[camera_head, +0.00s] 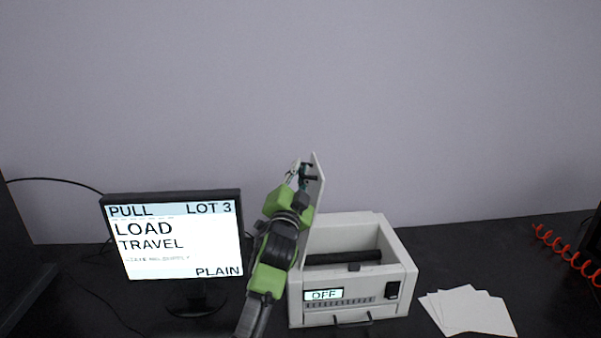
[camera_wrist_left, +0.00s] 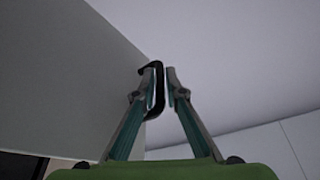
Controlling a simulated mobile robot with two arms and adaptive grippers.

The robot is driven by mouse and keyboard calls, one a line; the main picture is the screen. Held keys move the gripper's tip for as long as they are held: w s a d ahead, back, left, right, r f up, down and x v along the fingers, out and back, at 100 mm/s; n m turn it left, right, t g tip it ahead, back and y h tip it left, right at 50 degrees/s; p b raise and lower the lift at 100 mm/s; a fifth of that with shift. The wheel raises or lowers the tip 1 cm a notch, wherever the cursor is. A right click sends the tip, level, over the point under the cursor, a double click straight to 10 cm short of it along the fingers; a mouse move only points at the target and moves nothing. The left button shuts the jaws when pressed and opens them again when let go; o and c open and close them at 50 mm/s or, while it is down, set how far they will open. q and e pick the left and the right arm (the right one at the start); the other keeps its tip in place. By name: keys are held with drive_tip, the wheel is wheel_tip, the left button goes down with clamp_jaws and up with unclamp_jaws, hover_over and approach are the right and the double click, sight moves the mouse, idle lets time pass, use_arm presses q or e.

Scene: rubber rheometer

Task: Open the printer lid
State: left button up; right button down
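The white printer (camera_head: 352,300) stands on the black table, with a small display reading OFF on its front. Its lid (camera_head: 319,178) stands raised, close to upright and nearly edge-on, at the printer's left side. The inside is exposed, with a dark roller (camera_head: 343,257) across it. My left gripper (camera_head: 304,172) is up by the lid. In the left wrist view, the lid (camera_wrist_left: 70,70) fills the left side, and its black handle (camera_wrist_left: 160,88) lies between the nearly closed fingers (camera_wrist_left: 163,75). My right gripper is not in view.
A monitor (camera_head: 178,240) stands left of the printer, close to my left arm. White sheets (camera_head: 467,311) lie to the right, and a red coiled cord (camera_head: 566,251) is farther right. A plain wall is behind. Table between printer and cord is mostly clear.

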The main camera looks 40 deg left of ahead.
use_arm(q)
drive_tip(key=shift+o, duration=0.9)
drive_tip(key=shift+s+r, duration=0.1)
drive_tip(key=shift+r, duration=0.15)
drive_tip(key=shift+d, duration=0.1)
drive_tip(key=shift+f, duration=0.2)
drive_tip(key=shift+s+d+f, duration=0.2)
drive_tip(key=shift+s+d, duration=0.05)
drive_tip(key=shift+s, duration=0.1)
drive_tip(key=v, duration=1.1)
drive_tip(key=shift+r, duration=0.2)
drive_tip(key=shift+s, duration=0.15)
